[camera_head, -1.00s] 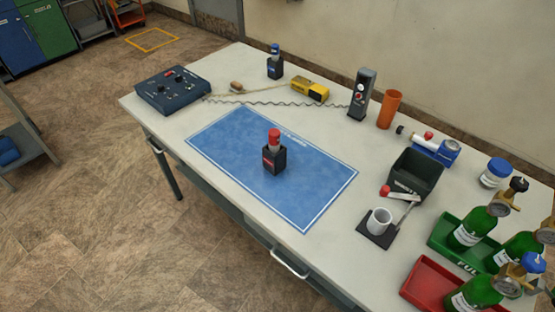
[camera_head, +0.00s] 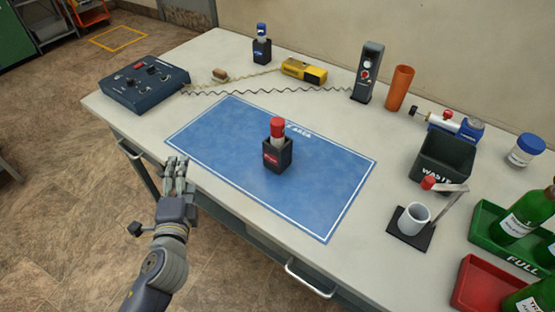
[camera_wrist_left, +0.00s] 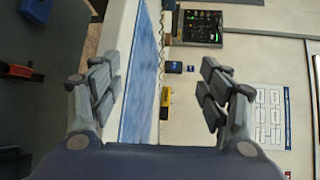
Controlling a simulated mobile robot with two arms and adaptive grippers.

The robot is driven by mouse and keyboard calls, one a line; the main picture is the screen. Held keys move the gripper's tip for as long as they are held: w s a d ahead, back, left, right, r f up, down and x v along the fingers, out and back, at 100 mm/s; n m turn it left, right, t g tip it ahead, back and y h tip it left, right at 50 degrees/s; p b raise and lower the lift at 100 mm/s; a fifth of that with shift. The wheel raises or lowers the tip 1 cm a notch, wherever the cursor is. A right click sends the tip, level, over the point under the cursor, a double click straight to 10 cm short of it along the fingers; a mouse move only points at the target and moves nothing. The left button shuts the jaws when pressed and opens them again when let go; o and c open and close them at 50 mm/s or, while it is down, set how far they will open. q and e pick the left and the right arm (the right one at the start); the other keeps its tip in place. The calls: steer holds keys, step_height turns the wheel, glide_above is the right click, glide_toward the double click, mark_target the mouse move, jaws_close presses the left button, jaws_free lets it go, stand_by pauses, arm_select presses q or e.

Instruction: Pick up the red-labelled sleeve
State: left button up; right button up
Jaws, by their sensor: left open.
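The red-labelled sleeve (camera_head: 277,133) has a red cap over a pale body. It stands upright in a black square holder (camera_head: 277,158) with a red label, on the blue mat (camera_head: 225,135). My left gripper (camera_head: 176,168) is at the table's front left edge, left of the sleeve and apart from it. In the left wrist view my left gripper (camera_wrist_left: 160,92) is open with nothing between its fingers. The sleeve cannot be made out in that view. My right gripper is not in view.
A blue control box (camera_head: 143,83) stands at the back left. A blue-capped sleeve in a holder (camera_head: 262,45), a yellow device (camera_head: 303,70) and an orange tube (camera_head: 399,88) stand behind the mat. A waste bin (camera_head: 442,158) and white cup (camera_head: 413,218) are right. The mat around the holder is clear.

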arm_select(q)
steer(key=w+d+r+m+t+h, duration=0.25)
steer(key=d+r+m+h, duration=0.2)
steer(key=m, duration=0.35)
steer(key=m+g+h, duration=0.4)
steer(key=m+h, duration=0.5)
steer(key=m, duration=0.9)
glide_toward(271, 153)
steer(key=shift+w+d+r, duration=0.1)
steer(key=shift+w+r, duration=0.15)
steer(key=shift+w, duration=0.35)
steer(key=shift+w+d+r, duration=0.1)
steer(key=shift+w+r, duration=0.2)
steer(key=shift+w, duration=0.35)
steer(key=shift+m+g, duration=0.3)
steer(key=shift+g, duration=0.05)
steer(key=x, duration=0.4)
steer(key=shift+w+d+f+p, duration=0.2)
steer(key=shift+d+p, duration=0.1)
steer(key=shift+p, duration=0.1)
steer(key=shift+x, duration=0.95)
steer(key=x, duration=0.4)
steer(key=shift+s+d+f, duration=0.15)
steer(key=shift+d+f, duration=0.15)
steer(key=shift+d, duration=0.05)
steer(key=shift+r, duration=0.1)
steer(key=c, duration=1.2)
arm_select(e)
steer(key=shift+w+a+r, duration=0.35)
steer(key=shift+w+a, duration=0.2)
